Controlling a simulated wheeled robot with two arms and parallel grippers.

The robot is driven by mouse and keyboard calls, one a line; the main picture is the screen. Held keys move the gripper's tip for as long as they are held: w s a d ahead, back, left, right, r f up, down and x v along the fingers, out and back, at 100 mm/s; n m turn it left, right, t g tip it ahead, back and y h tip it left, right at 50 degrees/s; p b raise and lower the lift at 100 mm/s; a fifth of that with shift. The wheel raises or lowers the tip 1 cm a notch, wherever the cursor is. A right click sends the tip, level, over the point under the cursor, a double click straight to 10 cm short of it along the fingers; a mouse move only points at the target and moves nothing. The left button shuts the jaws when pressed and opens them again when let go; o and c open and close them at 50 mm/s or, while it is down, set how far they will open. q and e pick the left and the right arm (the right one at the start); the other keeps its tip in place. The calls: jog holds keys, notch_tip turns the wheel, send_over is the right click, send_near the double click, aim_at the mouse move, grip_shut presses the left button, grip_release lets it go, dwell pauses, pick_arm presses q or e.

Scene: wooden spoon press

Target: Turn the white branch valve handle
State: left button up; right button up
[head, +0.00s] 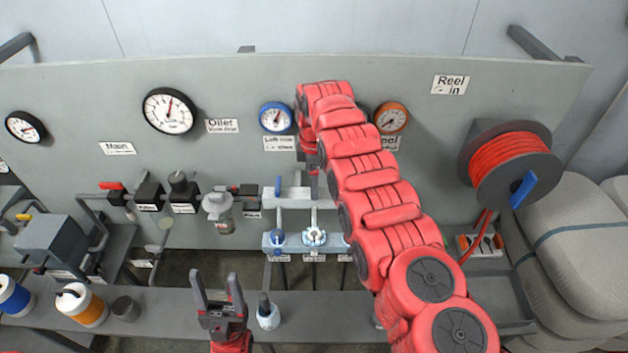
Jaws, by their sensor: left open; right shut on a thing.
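The valve manifold stands at the middle of the panel in the head view. My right gripper (313,180) points down at the middle of this bar, shut on what appears to be the white branch valve handle, mostly hidden by the jaws. On the lower bar (296,241) are a blue round knob (278,238) and a white round knob (315,237). My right arm hides the manifold's right part. My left gripper (217,284) is open and empty, low in front of the bench, its fingers pointing up.
Gauges and labels line the panel (230,90). A red hose reel (508,160) is at the right, beside grey sacks (580,230). A small bottle (268,313) stands just right of my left gripper. An orange-banded container (82,304) stands at the left.

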jog(key=c, duration=0.3)
jog(key=shift+f+m+b, duration=0.15)
jog(key=shift+m+b, duration=0.85)
jog(key=shift+b, duration=0.15)
jog(key=shift+c, duration=0.2)
jog(key=shift+m+b, duration=0.3)
jog(key=shift+m, duration=0.1)
jog(key=shift+r+m, duration=0.2)
jog(key=shift+m, duration=0.6)
jog(key=m, duration=0.6)
jog(key=shift+m+b, duration=0.3)
jog(key=m, duration=0.3)
jog(key=shift+m, duration=2)
jog(key=shift+w, duration=0.1)
jog(key=o, duration=1.2)
